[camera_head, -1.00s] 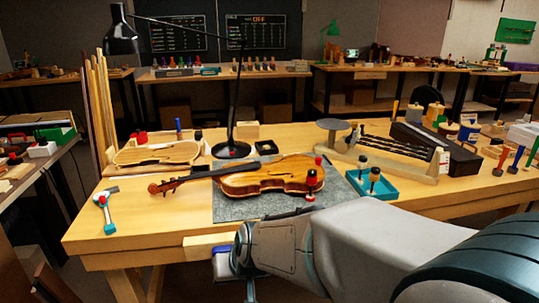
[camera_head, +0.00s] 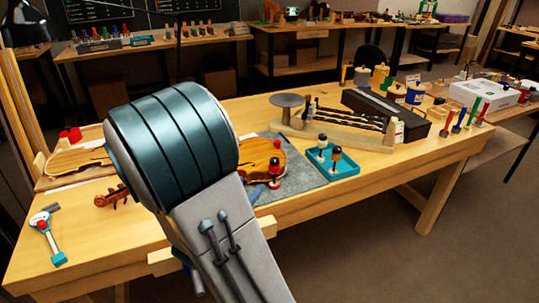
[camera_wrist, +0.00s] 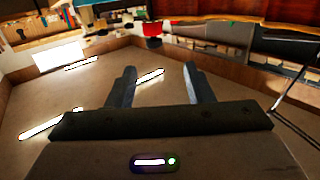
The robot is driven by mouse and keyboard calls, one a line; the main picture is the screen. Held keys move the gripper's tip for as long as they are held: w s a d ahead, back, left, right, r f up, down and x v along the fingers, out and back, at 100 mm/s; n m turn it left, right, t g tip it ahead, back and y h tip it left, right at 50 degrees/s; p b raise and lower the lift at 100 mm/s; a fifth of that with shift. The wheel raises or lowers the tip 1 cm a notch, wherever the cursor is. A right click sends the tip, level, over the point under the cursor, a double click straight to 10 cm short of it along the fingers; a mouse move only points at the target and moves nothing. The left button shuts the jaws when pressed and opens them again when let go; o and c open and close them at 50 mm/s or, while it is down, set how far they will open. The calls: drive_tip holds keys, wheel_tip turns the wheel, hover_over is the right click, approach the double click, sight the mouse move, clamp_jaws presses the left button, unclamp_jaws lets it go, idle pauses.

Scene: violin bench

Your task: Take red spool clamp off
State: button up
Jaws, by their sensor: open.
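A red spool clamp with a black middle (camera_head: 275,171) stands upright at the near right edge of the violin (camera_head: 258,158) in the head view. My arm covers most of the violin there; the scroll (camera_head: 114,198) shows at its left. In the wrist view my gripper (camera_wrist: 160,70) is open with nothing between its fingers. A red piece (camera_wrist: 152,29) lies beyond the fingertips, beside a brown-red wooden edge (camera_wrist: 235,12); I cannot tell for sure whether it is the clamp. My gripper is hidden in the head view.
A round grey disc (camera_head: 287,101) stands behind.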

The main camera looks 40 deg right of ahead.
sight(272, 163)
drive_tip(key=x, duration=0.9)
drive_tip(key=s+r+x, duration=0.1)
drive_tip(key=x, duration=0.4)
drive_tip(key=shift+d+b, duration=0.25)
drive_tip(key=shift+b, duration=0.05)
drive_tip(key=c, duration=1)
